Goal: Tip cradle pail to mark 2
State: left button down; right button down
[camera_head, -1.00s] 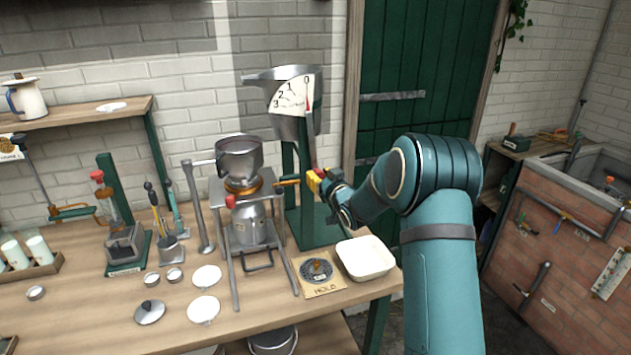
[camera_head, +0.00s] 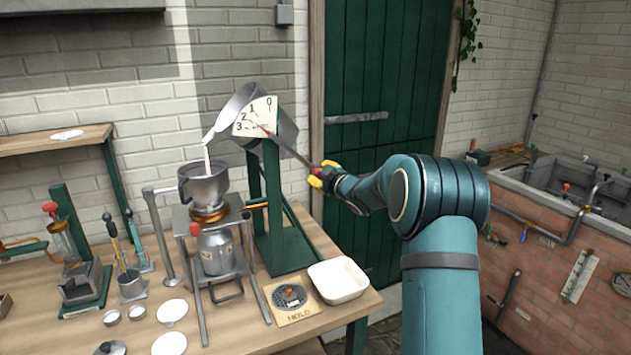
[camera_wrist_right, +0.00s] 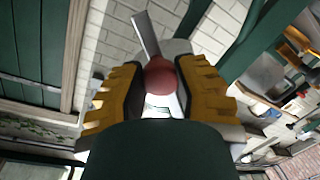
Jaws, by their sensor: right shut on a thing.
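The metal cradle pail (camera_head: 287,128) is tilted left on its green stand (camera_head: 283,245). A white stream (camera_head: 207,158) runs from its spout into the metal bowl (camera_head: 205,187) below. The white dial (camera_head: 254,116) is marked 0 to 3. Its red pointer (camera_head: 266,130) points up and left, toward the 2 side; the exact reading is too small to tell. My right gripper (camera_head: 322,178) is shut on the red knob (camera_wrist_right: 160,76) at the end of the pail's lever (camera_head: 298,157). My left gripper is out of view.
A white tray (camera_head: 337,279) and a square HOLD plate (camera_head: 291,300) lie at the bench's right end. White discs, small cups and a tool holder (camera_head: 131,285) stand to the left. The green door (camera_head: 375,150) is behind my right arm.

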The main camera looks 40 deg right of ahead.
jog(key=shift+d+r, duration=0.1)
jog(key=shift+r, duration=0.3)
jog(key=shift+n, duration=0.3)
jog(key=c, duration=0.6)
grip_release()
jog(key=shift+f, duration=0.1)
jog(key=s+a+r, duration=0.1)
jog(key=s+a, duration=0.1)
jog(key=s, duration=0.9)
jog(key=shift+s, duration=0.4)
jog(key=shift+d, duration=0.1)
